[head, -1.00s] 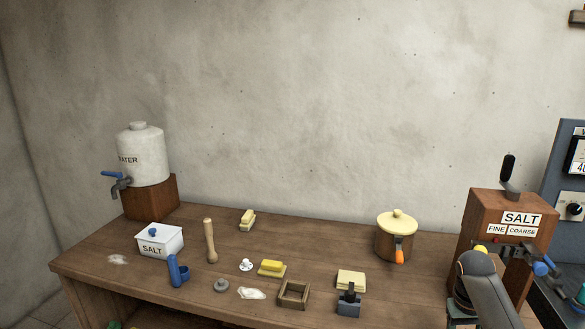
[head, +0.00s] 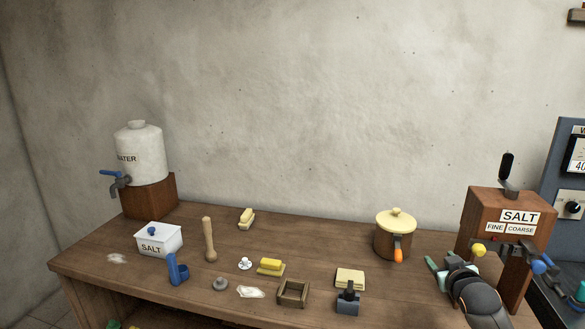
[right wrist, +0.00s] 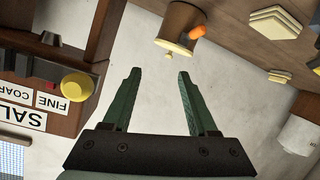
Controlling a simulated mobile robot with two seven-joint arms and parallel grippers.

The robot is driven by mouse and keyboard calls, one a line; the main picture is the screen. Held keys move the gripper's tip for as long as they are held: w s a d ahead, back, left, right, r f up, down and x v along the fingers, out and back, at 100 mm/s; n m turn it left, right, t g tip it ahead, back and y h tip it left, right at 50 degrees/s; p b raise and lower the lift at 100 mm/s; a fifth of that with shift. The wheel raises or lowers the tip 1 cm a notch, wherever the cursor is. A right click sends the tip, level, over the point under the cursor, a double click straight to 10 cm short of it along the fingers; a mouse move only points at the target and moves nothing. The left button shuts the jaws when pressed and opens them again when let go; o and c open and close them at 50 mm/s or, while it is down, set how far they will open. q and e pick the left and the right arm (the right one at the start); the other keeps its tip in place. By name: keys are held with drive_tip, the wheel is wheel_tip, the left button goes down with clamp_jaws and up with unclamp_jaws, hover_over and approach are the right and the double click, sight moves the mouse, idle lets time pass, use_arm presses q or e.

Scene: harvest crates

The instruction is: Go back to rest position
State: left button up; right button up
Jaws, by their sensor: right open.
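My right gripper (head: 441,263) is at the right end of the wooden table, in front of the salt box (head: 491,209). In the right wrist view its two green fingers (right wrist: 160,74) stand apart with nothing between them. The salt box, with its yellow knob (head: 478,249) and blue-tipped part (head: 538,267), also shows at the left of the right wrist view, turned over. My left gripper is not in view.
The brown pot with a cream lid (head: 396,219) stands left of my right gripper. Several small items lie on the table (head: 330,234), among them a white salt container (head: 157,240) and butter (head: 270,266). A water tank (head: 140,155) is at the far left.

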wheel_tip(320, 180, up, 5)
drive_tip(key=w+a+n+t, duration=0.1)
drive_tip(key=t, duration=0.2)
drive_tip(key=s+a+f+g+y, duration=0.2)
drive_tip(key=s+a+f, duration=0.4)
drive_tip(key=s+f, duration=0.5)
drive_tip(key=s+a+f+g+y, duration=0.2)
drive_tip(key=s+a+f, duration=0.5)
drive_tip(key=f, duration=0.7)
drive_tip(key=s+a+f+g, duration=0.2)
drive_tip(key=s+a+f, duration=0.1)
drive_tip(key=s, duration=0.8)
drive_tip(key=s+a+f+g+y, duration=0.1)
drive_tip(key=s+a+f+g, duration=0.1)
drive_tip(key=s, duration=1)
wheel_tip(320, 180, down, 3)
drive_tip(key=shift+a+r, duration=0.2)
drive_tip(key=shift+a, duration=0.4)
